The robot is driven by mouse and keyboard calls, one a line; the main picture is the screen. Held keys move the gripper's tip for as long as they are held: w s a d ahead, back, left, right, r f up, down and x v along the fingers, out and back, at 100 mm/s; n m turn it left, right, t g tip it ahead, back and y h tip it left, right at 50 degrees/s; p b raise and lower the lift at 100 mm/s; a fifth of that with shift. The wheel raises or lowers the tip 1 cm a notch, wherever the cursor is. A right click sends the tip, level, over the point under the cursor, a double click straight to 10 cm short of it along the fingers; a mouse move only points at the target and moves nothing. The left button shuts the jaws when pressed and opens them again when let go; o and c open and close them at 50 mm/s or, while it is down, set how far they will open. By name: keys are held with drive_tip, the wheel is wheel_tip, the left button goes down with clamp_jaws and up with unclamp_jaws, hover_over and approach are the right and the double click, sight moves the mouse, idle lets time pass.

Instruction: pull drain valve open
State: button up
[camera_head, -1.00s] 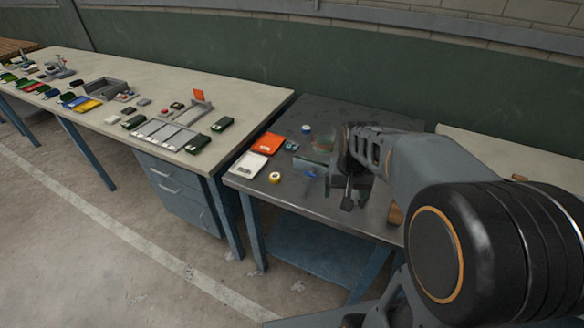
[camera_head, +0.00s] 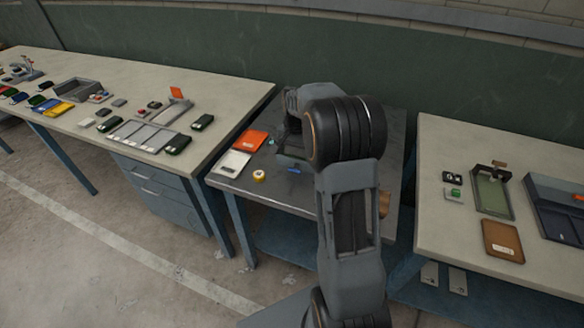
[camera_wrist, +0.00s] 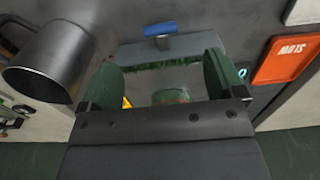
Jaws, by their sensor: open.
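In the wrist view a small blue T-shaped handle (camera_wrist: 160,30) stands at a grey block (camera_wrist: 170,47) with a green fringe; I cannot tell for sure that it is the drain valve. A blue piece (camera_head: 294,170) also shows on the dark table in the head view, beside my arm. My gripper (camera_wrist: 162,68) is open, its two green finger pads apart, with the block and handle beyond the fingertips. A blurred pale, reddish item (camera_wrist: 170,95) shows between the fingers; whether they touch anything is unclear.
A grey metal cylinder (camera_wrist: 42,62) is close on the left in the wrist view. An orange plate (camera_wrist: 288,60) lies at right. Full benches stand left (camera_head: 215,95) and right (camera_head: 440,215).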

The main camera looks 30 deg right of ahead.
sight(295, 169)
drive_tip(key=shift+f, duration=3.6)
drive_tip(key=c, duration=1.3)
drive_tip(key=s+a, duration=0.2)
drive_tip(key=a, duration=0.1)
drive_tip(key=shift+s, duration=0.3)
drive_tip(key=shift+d, duration=0.1)
drive_tip(key=o, duration=1.3)
drive_tip(key=shift+r, duration=0.15)
